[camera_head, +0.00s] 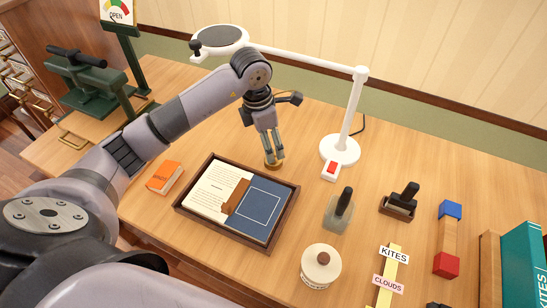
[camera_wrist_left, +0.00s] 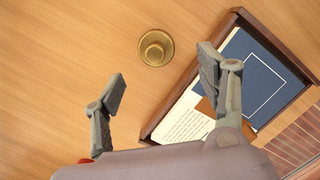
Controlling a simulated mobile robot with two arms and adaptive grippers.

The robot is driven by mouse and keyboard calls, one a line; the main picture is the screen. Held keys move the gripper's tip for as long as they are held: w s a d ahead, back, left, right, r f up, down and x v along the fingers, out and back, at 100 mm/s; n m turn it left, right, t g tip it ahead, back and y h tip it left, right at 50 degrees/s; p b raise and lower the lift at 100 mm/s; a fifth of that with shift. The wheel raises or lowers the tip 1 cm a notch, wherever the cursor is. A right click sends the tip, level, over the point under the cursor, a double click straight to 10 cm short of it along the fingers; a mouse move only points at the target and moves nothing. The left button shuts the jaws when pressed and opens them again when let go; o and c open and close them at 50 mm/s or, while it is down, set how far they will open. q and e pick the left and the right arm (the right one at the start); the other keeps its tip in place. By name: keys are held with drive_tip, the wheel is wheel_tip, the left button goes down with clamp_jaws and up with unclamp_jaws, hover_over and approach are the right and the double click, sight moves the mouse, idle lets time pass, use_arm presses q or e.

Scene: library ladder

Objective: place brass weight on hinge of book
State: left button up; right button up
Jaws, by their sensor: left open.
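The brass weight (camera_wrist_left: 155,47) stands on the wooden table as a round base with a knob on top. In the head view the weight (camera_head: 273,163) shows just beyond the tray's far edge, right below my fingertips. My left gripper (camera_head: 270,153) points down over it, open and empty; in the left wrist view its fingers (camera_wrist_left: 163,88) are spread wide, with the weight ahead between their lines. The open book (camera_head: 212,190) lies in a dark wooden tray (camera_head: 289,217), with a cream page on the left and a blue panel on the right. A brown strip (camera_head: 235,197) crosses its middle hinge.
A white lamp (camera_head: 340,150) with a red switch stands behind right. An orange book (camera_head: 164,177) lies left of the tray. A green press (camera_head: 85,85) is at back left.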

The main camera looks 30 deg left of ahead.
use_arm(q)
drive_tip(key=f, duration=0.2)
drive_tip(key=w+f+p, duration=0.1)
drive_tip(key=f, duration=0.4)
drive_tip(key=shift+w+d+f, duration=0.15)
drive_tip(key=shift+d, duration=0.05)
clamp_jaws()
idle(0.7)
